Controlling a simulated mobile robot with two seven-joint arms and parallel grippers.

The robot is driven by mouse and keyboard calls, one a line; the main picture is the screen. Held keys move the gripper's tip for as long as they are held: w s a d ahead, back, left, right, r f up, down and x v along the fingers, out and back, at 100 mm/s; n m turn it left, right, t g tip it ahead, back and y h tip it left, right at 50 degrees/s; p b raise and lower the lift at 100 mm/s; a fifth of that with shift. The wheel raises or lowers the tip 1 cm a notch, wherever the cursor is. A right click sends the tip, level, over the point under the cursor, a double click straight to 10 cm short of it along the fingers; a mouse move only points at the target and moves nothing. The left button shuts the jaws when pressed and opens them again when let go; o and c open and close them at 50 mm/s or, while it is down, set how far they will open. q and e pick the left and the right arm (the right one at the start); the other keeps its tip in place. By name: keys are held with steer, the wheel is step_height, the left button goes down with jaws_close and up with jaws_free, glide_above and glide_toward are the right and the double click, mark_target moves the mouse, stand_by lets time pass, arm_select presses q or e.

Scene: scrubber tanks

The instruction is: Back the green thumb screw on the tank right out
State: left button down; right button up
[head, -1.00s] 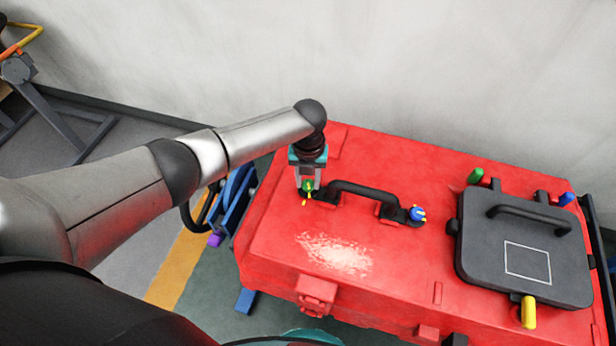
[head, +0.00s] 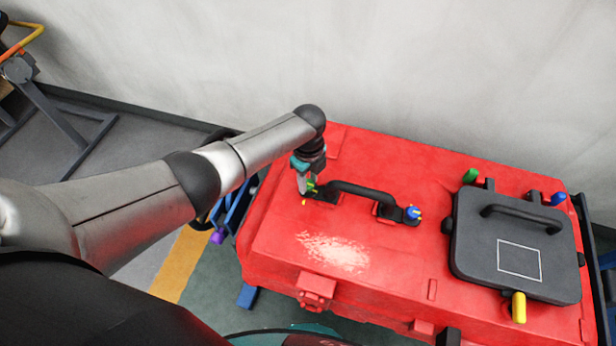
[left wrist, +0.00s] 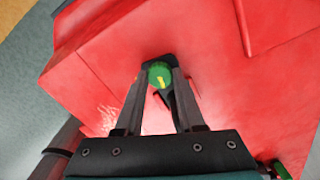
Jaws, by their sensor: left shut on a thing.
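The green thumb screw (head: 311,186) is at the left end of the black handle (head: 358,188) on top of the red tank (head: 270,235). My left gripper (head: 307,190) points down over it, shut on it. In the left wrist view the green screw (left wrist: 159,75), with a yellow mark on its top, lies between the two dark fingertips (left wrist: 160,78). I cannot tell how far the screw stands out of its seat. My right gripper is not in view.
A blue knob (head: 413,213) is at the handle's right end. A dark lid (head: 478,255) lies on the tank's right side, with a green knob (head: 470,176), a blue knob (head: 558,199) and a yellow knob (head: 519,307) around it. A wall stands behind.

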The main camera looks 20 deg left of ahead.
arm_select(q)
steer(key=n+p, duration=0.1)
steer(key=n, duration=0.3)
steer(key=shift+s+n, duration=0.15)
steer(key=shift+n, duration=0.25)
steer(key=n+p, duration=0.1)
steer(key=n, duration=0.4)
steer(key=shift+s+f, duration=0.1)
steer(key=shift+f, duration=0.05)
steer(key=n+p, duration=0.1)
steer(key=n, duration=0.8)
steer(key=shift+n+p, duration=0.3)
steer(key=n, duration=0.9)
steer(key=shift+p, duration=0.3)
steer(key=n, duration=0.9)
steer(key=shift+n, duration=0.3)
